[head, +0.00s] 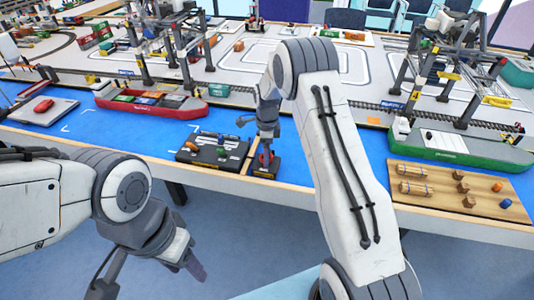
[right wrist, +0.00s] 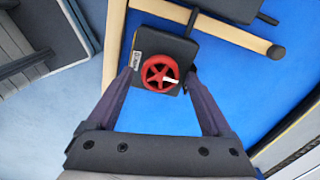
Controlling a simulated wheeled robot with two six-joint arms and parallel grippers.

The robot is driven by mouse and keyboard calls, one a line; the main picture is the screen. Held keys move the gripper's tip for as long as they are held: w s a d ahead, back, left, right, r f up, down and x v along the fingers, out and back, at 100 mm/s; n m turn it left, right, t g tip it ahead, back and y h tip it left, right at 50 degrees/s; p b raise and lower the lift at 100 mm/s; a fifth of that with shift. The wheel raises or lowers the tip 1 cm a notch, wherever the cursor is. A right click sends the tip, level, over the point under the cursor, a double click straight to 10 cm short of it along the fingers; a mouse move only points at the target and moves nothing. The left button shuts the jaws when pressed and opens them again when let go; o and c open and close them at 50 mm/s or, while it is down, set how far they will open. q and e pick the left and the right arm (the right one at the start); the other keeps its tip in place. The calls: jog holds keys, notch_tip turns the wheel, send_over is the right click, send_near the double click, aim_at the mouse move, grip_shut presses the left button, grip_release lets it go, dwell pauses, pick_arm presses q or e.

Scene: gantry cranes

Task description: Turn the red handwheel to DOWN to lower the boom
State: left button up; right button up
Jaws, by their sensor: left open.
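The red handwheel (right wrist: 153,67) sits on a small dark box (right wrist: 177,47) with a white label, in the upper middle of the right wrist view. It has spokes and a pale mark at its lower right. My right gripper (right wrist: 159,75) is open, one finger on either side of the wheel, with gaps showing. In the head view the wheel (head: 266,158) is partly hidden below my right gripper (head: 264,143). My left gripper (head: 148,279) is open and empty in front of the table, low at the left. I cannot read the label.
A black lever console (head: 212,152) stands left of the wheel box. A red ship (head: 150,107) and a green ship (head: 455,148) lie on the blue surface. Gantry cranes (head: 447,60) stand behind. A wooden board (head: 430,200) with small parts is at right.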

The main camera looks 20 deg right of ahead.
jog(key=c, duration=1.1)
